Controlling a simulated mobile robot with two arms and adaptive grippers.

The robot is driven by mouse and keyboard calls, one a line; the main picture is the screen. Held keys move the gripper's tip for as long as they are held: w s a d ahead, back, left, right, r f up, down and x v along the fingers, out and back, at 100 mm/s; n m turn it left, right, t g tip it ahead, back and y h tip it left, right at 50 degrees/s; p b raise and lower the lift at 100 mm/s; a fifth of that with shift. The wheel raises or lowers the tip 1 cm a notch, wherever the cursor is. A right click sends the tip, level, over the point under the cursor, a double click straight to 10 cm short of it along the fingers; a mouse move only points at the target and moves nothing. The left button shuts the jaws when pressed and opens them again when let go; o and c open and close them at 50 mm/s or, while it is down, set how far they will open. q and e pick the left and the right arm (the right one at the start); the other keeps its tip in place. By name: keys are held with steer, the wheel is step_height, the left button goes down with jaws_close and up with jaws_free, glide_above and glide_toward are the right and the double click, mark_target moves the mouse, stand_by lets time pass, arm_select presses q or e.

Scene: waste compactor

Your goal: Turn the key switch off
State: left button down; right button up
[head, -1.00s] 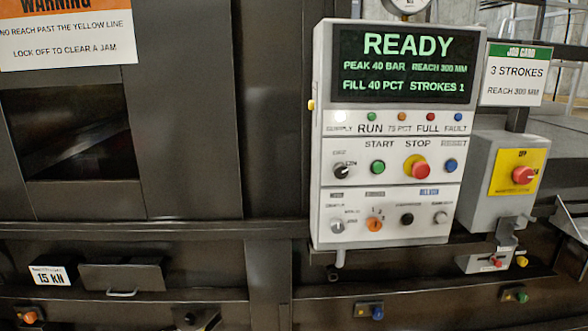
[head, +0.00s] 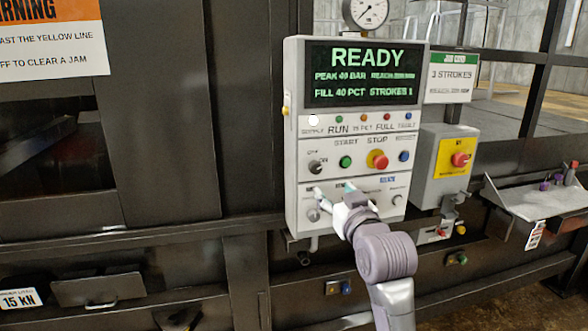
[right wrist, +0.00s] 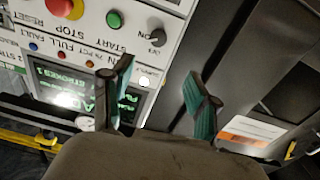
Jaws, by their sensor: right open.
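The key switch (head: 315,167) is a small dark round knob at the left end of the START and STOP row on the pale control panel (head: 292,140). Small OFF and ON marks sit by it; its exact pointing is too small to tell. It also shows in the right wrist view (right wrist: 157,38), upside down, above the gap between my fingers. My right gripper (head: 333,190) is open and empty, in front of the panel's lower row, a little below the key switch in the head view. Its teal-padded fingers (right wrist: 158,75) appear apart from the knob. My left gripper is not in view.
The green START button (head: 345,162) and red STOP button (head: 378,160) are right of the key switch. Lower knobs sit close to my gripper. The display (head: 365,75) reads READY. A red rotary switch on yellow (head: 460,159) is at right, beside a sloped shelf (head: 540,200).

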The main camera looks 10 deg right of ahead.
steer(key=p, duration=0.2)
glide_toward(317, 169)
steer(key=w+p, duration=0.2)
steer(key=w, duration=0.6)
steer(key=shift+r+p, duration=0.1)
steer(key=shift+p, duration=0.3)
steer(key=shift+w, duration=0.55)
jaws_close()
